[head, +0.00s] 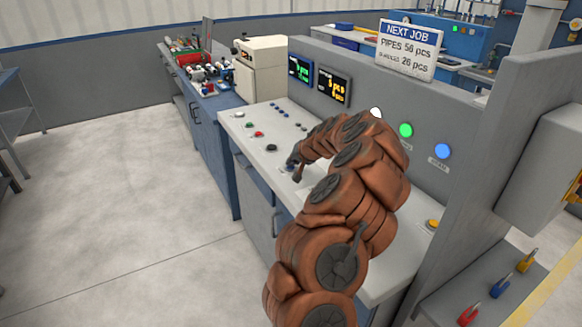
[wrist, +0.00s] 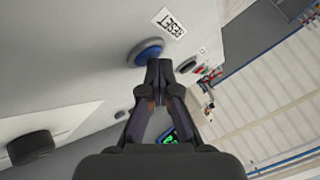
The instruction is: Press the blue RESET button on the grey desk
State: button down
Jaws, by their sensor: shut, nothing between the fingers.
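The blue RESET button (wrist: 147,52) sits in a dark ring on the grey desk (wrist: 70,60) in the wrist view, beside a white label (wrist: 169,23) reading RESET. My gripper (wrist: 158,68) is shut and empty, its fingertips close to the button's edge and overlapping it slightly in the picture. I cannot tell whether they touch it. In the head view my gripper (head: 296,172) points down close over the grey desk (head: 408,245), and the RESET button is largely hidden by it.
A grey panel behind the desk carries white, green (head: 405,130) and blue (head: 442,151) lights and two screens. A yellow button (head: 432,223) is at the right.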

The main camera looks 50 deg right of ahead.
jog(key=shift+r, duration=0.8)
jog(key=shift+r+p, duration=0.75)
jog(key=shift+r, duration=1.7)
